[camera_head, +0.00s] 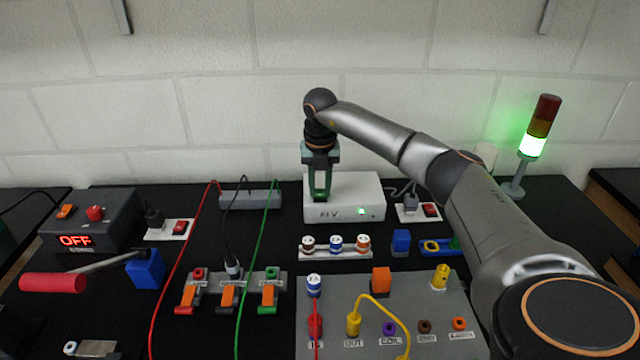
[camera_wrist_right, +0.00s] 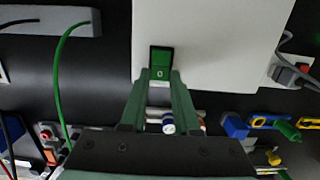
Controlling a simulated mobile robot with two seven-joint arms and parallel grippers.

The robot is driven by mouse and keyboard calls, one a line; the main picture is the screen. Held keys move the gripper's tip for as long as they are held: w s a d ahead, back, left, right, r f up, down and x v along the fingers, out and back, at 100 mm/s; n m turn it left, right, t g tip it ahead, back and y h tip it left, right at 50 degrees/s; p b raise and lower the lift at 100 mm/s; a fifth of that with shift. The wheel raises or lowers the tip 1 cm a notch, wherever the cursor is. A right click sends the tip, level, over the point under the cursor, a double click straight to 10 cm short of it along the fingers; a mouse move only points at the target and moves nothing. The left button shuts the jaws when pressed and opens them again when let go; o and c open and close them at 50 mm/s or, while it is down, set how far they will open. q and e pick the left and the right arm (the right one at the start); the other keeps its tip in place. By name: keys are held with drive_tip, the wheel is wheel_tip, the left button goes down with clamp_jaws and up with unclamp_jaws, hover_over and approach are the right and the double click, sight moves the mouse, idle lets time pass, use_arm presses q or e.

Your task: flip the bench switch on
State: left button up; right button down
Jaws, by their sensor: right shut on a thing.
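A white power box (camera_head: 345,190) stands at the back middle of the bench with a small green light lit on its front. In the right wrist view a green rocker switch (camera_wrist_right: 162,60) sits on its top, with a "0" mark showing. My right gripper (camera_head: 320,196) points down over the box's left part; its fingers (camera_wrist_right: 160,78) are closed in at the near end of the rocker. A dark box (camera_head: 105,220) at the far left has an orange switch (camera_head: 65,211), a red button and a red display reading OFF. I cannot tell which is the bench switch. My left gripper is out of view.
A stack light (camera_head: 540,127) at the back right glows green. Red and green cables run over the bench past the orange-levered connectors (camera_head: 231,293). A grey panel (camera_head: 455,310) with coloured sockets and a red-handled tool (camera_head: 53,283) lie in front.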

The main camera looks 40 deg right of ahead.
drive_tip(key=shift+r, duration=0.1)
drive_tip(key=c, duration=0.6)
unclamp_jaws()
drive_tip(key=shift+c, duration=0.2)
wheel_tip(320, 180, up, 12)
drive_tip(key=s, duration=0.1)
drive_tip(key=shift+a+r+b, duration=0.2)
drive_tip(key=shift+a+b, duration=0.2)
drive_tip(key=shift+f, duration=0.1)
